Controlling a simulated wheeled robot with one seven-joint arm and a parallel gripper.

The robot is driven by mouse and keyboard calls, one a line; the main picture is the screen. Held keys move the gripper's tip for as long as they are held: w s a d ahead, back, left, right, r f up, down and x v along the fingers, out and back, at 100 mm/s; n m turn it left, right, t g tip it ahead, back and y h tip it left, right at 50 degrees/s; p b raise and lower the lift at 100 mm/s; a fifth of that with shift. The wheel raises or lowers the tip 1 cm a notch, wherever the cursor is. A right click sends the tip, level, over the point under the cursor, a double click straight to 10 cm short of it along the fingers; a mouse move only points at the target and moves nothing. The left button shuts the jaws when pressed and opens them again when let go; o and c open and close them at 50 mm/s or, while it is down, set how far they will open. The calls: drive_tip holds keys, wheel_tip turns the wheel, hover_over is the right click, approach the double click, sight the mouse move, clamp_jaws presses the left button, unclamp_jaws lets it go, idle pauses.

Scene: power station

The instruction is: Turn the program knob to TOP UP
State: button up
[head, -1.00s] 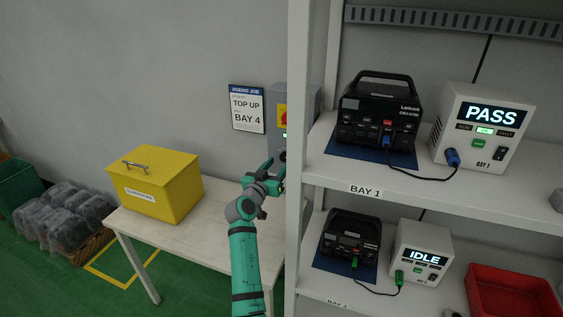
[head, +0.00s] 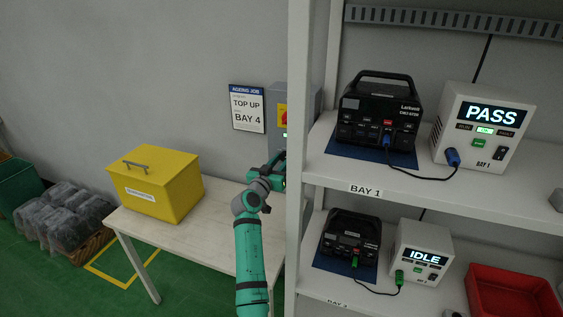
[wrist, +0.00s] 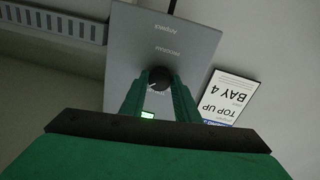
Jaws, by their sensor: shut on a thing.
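The program knob (wrist: 159,78) is a round black knob with a white pointer mark on a grey control panel (wrist: 185,45). In the wrist view, which looks upside down, my gripper (wrist: 160,88) has its two green fingers on either side of the knob, shut on it. The pointer slants toward the lower left of that picture. A label just below the knob is partly hidden by the fingers. A small green lit display (wrist: 147,115) shows between the fingers. In the head view my gripper (head: 281,165) is at the grey panel box (head: 277,97), and the shelf post hides the knob.
A wall sign (head: 247,108) reads TOP UP, BAY 4. The white shelf post (head: 301,150) stands close right of my arm. Shelves hold black power units (head: 376,115) and white testers reading PASS (head: 484,127) and IDLE (head: 423,250). A yellow box (head: 155,187) stands on the table.

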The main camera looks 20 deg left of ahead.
drive_tip(key=n, duration=0.4)
drive_tip(key=shift+f+n, duration=0.1)
drive_tip(key=shift+n, duration=0.3)
drive_tip(key=shift+n+t+y, duration=0.3)
drive_tip(key=shift+n, duration=2.3)
drive_tip(key=o, duration=1)
drive_tip(key=shift+o, duration=0.2)
